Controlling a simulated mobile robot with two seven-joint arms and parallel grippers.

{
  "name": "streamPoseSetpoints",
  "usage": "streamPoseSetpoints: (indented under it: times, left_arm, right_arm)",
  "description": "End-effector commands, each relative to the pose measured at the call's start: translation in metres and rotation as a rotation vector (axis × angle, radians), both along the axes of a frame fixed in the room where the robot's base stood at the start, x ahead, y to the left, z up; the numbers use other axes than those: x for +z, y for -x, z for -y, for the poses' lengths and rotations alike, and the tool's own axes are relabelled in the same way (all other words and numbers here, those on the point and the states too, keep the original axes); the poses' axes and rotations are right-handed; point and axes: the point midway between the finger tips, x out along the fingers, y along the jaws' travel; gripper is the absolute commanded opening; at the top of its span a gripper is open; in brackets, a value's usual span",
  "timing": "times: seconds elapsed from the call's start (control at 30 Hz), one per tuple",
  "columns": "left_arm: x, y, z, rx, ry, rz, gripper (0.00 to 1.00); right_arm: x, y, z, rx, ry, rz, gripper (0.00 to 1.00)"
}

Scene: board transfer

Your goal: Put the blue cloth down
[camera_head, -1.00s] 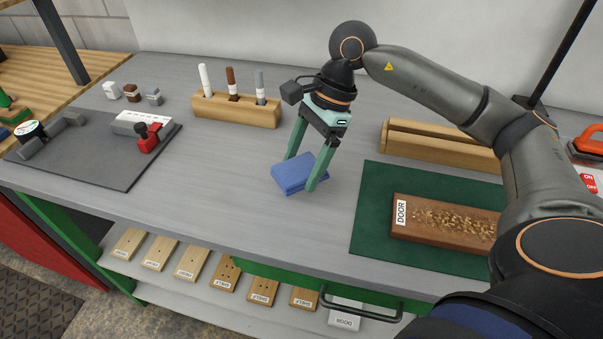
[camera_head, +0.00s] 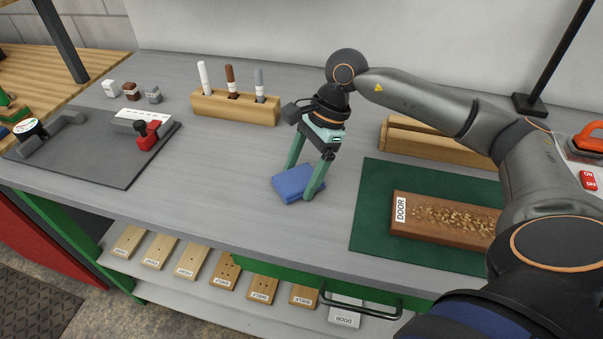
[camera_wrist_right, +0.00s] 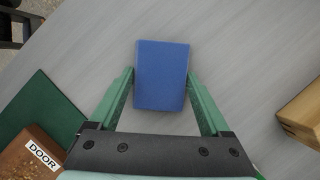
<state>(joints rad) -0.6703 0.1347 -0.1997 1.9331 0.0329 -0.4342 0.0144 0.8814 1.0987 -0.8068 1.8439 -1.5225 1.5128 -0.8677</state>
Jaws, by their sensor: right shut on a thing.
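The blue cloth (camera_head: 292,184) is a folded, flat block at the middle of the grey worktop (camera_head: 225,170). My right gripper (camera_head: 301,183) points down and is shut on the cloth, one finger at each side. In the right wrist view the cloth (camera_wrist_right: 162,75) sits between the two green fingers of the gripper (camera_wrist_right: 160,82). The cloth is at or very close to the worktop; I cannot tell for sure whether it touches. My left gripper is not in view.
A green mat (camera_head: 370,215) with a wooden board marked DOOR (camera_head: 440,215) lies to the right. A wooden trough (camera_head: 430,143) and a marker block (camera_head: 235,107) stand behind. A dark mat (camera_head: 105,165) with a red clamp is at left. Worktop around the cloth is clear.

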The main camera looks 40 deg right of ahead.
Motion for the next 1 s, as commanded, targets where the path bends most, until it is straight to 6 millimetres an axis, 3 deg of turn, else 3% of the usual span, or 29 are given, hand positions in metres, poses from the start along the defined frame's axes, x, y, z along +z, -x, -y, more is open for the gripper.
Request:
streamPoseSetpoints:
  times: [0.27, 0.3, 0.43, 0.77, 0.9, 1.0]
  left_arm:
    - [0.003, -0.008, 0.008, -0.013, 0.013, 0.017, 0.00]
    - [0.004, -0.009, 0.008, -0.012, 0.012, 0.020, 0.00]
    - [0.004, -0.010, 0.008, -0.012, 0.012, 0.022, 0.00]
    - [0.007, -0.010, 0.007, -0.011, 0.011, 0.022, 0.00]
    - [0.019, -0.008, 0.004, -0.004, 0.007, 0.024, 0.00]
    - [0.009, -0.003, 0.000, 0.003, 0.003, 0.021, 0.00]
  right_arm:
    - [-0.013, 0.002, -0.001, 0.000, 0.005, -0.012, 0.37]
    - [-0.014, 0.002, -0.001, 0.000, 0.005, -0.013, 0.86]
    - [-0.014, 0.002, -0.001, 0.000, 0.005, -0.013, 1.00]
    - [-0.010, 0.003, -0.002, 0.003, 0.005, -0.014, 1.00]
    - [0.004, 0.003, -0.002, 0.005, 0.004, -0.015, 1.00]
    - [0.022, 0.002, 0.008, 0.001, 0.004, -0.009, 1.00]
